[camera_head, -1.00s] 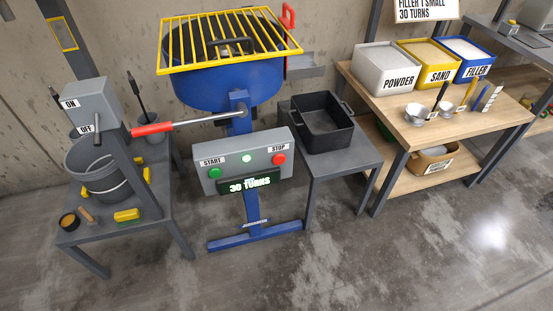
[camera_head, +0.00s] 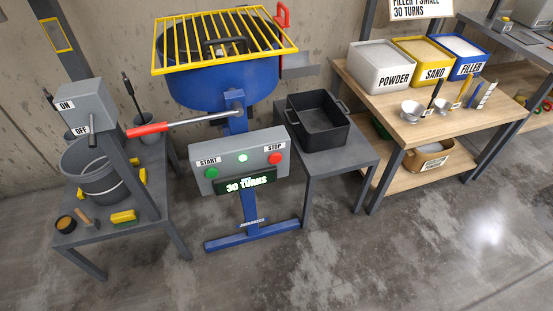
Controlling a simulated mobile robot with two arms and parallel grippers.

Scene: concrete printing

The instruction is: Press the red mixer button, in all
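The red mixer button (camera_head: 275,158) is on the right side of the grey control box (camera_head: 240,164), under a label reading STOP. A green button (camera_head: 212,173) is on the left under START, and a white light (camera_head: 242,157) glows between them. The display (camera_head: 245,184) below reads 30 TURNS. The box is mounted on the blue stand of the mixer (camera_head: 222,85), which has a yellow grate on top and a red-handled lever (camera_head: 148,130) to the left. Neither of my grippers shows in the head view.
A grey table (camera_head: 335,157) with a black tub (camera_head: 318,122) stands right of the control box. A wooden bench (camera_head: 400,128) with labelled bins is farther right. A grey stand (camera_head: 130,208) with a bucket (camera_head: 92,182) is at left. The concrete floor in front is clear.

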